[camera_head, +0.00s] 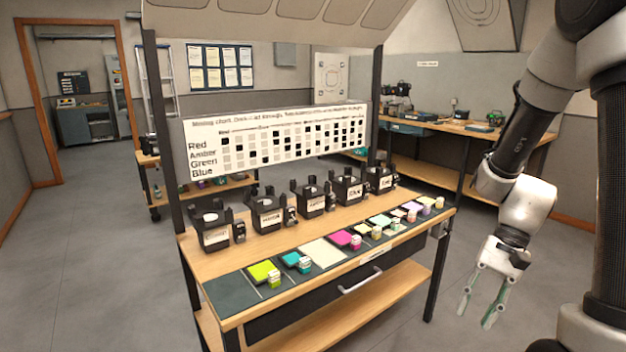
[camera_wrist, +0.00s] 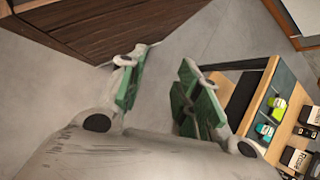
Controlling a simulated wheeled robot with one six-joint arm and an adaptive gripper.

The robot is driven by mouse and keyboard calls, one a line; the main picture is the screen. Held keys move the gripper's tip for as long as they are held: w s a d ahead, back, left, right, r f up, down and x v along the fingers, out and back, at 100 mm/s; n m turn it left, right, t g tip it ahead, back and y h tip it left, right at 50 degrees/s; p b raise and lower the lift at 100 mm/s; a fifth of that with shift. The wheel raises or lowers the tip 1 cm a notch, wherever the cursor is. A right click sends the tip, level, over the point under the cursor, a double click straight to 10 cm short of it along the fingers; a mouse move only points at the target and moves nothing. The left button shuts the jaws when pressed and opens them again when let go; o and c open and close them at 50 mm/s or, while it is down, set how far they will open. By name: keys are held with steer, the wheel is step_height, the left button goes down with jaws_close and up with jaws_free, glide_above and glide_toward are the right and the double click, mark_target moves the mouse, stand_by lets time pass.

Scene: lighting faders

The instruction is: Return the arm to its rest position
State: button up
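My gripper (camera_head: 480,302) hangs at the right of the workbench in the head view, pointing down over the grey floor. Its two green-padded fingers are spread apart with nothing between them. The wrist view also shows the open gripper (camera_wrist: 155,90), with bare floor between the fingers. My gripper is clear of the bench (camera_head: 221,311) and touches nothing that I can see. The bench holds a row of black fader units (camera_head: 268,213) with labels. Coloured swatches and small blocks, such as a lime one (camera_head: 263,272) and a magenta one (camera_head: 345,238), lie along its front.
A mixing chart (camera_head: 275,140) hangs above the bench between dark posts. A drawer with a metal handle (camera_head: 360,281) is under the bench top. Another workbench (camera_head: 470,128) with tools stands at the back right. The wrist view shows a dark wooden panel (camera_wrist: 110,25). Floor left of the bench is free.

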steer(key=s+d+r+n+t+h, duration=0.2)
steer(key=s+r+n+t, duration=0.1)
steer(key=r, duration=0.6)
steer(key=s+d+r+n+t+h, duration=0.2)
steer(key=s+r+n+t+h, duration=0.1)
steer(key=r, duration=0.7)
steer(key=shift+d+n+t, duration=0.15)
steer(key=shift+n+t, duration=0.45)
steer(key=shift+t, duration=0.5)
